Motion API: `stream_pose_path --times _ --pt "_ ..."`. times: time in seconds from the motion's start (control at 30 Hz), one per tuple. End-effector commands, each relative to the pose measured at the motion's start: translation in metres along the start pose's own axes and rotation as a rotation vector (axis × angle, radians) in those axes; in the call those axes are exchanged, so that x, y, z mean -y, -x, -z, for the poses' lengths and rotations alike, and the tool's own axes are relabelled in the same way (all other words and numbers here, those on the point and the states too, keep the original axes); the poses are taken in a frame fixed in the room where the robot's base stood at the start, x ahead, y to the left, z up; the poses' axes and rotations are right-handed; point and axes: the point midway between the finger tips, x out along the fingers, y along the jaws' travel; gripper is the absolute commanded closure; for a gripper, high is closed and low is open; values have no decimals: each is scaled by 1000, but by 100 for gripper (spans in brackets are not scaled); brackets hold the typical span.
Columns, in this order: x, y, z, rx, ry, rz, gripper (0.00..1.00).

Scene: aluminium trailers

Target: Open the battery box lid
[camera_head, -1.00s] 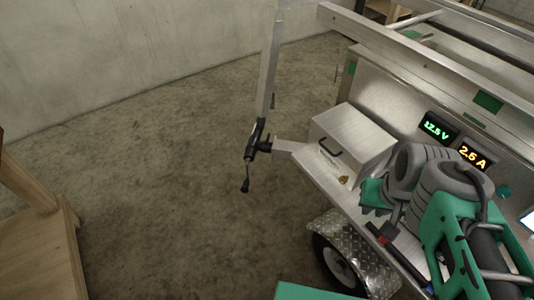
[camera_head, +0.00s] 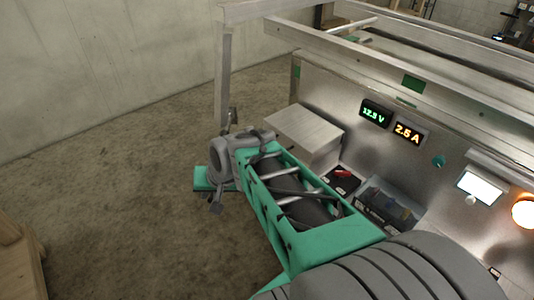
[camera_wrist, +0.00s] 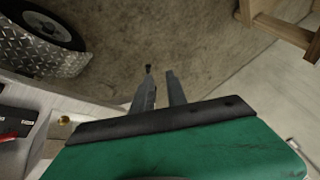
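The battery box appears to be the plain aluminium box (camera_head: 305,130) at the trailer's front end. Its flat lid (camera_head: 303,121) lies shut on top. My arm hides most of the box front, with its handle and latch, in the head view. In the wrist view a small brass latch (camera_wrist: 63,120) shows at the lower left, on a pale metal face. My gripper (camera_wrist: 160,85) has its two dark fingers apart, with nothing between them, and points over the floor. In the head view my gripper (camera_head: 214,195) is in front of and left of the box, apart from it.
Open bins with a red item (camera_head: 342,174) and other contents (camera_head: 385,203) sit right of the box. Lit displays (camera_head: 375,113) are on the panel behind. A metal post (camera_head: 222,75) rises left of the box. The wheel (camera_wrist: 45,22) and tread-plate fender (camera_wrist: 38,52) show in the wrist view.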

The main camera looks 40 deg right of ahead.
Motion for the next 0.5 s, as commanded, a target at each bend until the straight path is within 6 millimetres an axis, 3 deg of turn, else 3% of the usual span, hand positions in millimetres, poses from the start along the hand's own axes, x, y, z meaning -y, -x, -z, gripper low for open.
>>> stream_pose_path --times 0.03,0.1,0.2,0.3,0.4,0.5 --pt "-30 -42 14 -54 -196 46 82" --pt "-62 -69 47 -152 -499 159 82" --pt "-123 -87 91 -298 -935 362 82" --pt "-190 -81 120 -428 -1304 583 82" --pt "-240 -63 134 -520 -1534 762 82" --pt "-261 -51 139 -559 -1629 851 82"
